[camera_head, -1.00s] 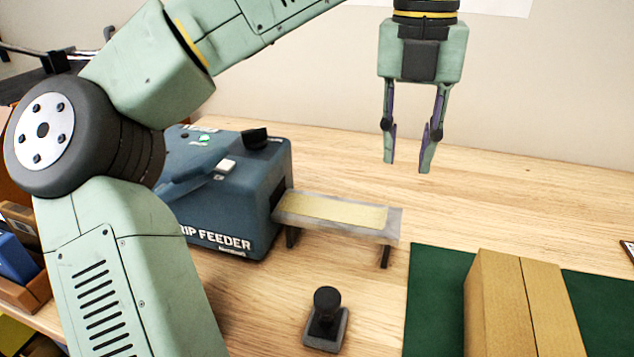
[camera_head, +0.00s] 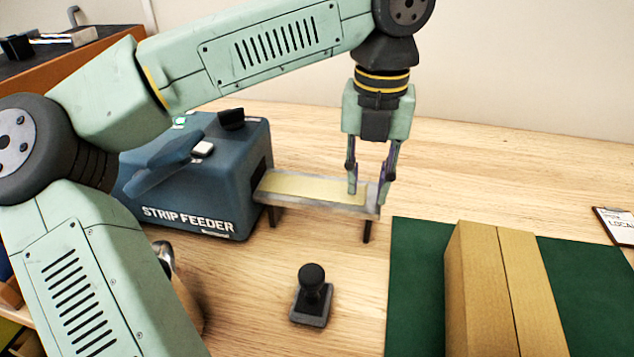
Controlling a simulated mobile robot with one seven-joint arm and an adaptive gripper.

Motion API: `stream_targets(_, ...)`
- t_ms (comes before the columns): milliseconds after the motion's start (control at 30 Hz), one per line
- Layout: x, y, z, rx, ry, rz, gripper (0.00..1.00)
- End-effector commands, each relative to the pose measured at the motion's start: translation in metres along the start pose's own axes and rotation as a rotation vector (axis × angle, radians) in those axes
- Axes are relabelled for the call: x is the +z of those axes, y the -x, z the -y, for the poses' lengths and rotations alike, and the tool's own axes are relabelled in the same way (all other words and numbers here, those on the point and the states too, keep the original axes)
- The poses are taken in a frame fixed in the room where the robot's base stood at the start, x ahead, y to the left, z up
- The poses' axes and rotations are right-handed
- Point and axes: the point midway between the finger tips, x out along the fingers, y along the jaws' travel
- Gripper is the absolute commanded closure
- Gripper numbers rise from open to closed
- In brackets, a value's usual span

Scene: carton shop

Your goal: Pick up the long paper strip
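The long paper strip (camera_head: 310,188) is pale yellow and lies flat on the grey outfeed shelf (camera_head: 373,208) of the blue strip feeder (camera_head: 190,215). My gripper (camera_head: 368,198) points down at the right end of the strip and shelf. Its two fingers are apart, one in front of the strip's right end and one at the shelf's right edge. I cannot tell whether the fingertips touch the strip. No strip shows held between them.
A black-handled stamp (camera_head: 312,295) stands on the table in front of the shelf. A closed cardboard box (camera_head: 500,290) sits on a green mat (camera_head: 415,285) at the right. A clipboard (camera_head: 615,226) lies at the far right. The wooden table (camera_head: 500,180) behind the box is clear.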

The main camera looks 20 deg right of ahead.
Motion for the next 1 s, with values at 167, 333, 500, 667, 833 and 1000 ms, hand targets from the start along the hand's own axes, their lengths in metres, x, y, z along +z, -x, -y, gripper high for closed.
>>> stream_targets(167,0.0,-0.0029,0.0001,-0.001,0.001,0.0,0.74)
stream_targets(333,0.0001,-0.0027,0.0001,-0.001,0.001,0.0,0.8)
stream_targets(500,0.0001,-0.0026,0.0001,0.0,0.001,0.0,0.92)
stream_targets(667,0.0001,-0.0025,0.0001,0.0,0.001,0.0,1.0)
stream_targets(833,0.0001,-0.0024,0.0002,0.0,0.001,0.001,1.0)
stream_targets(1000,0.0002,-0.0012,0.0001,0.0,0.001,0.001,1.0)
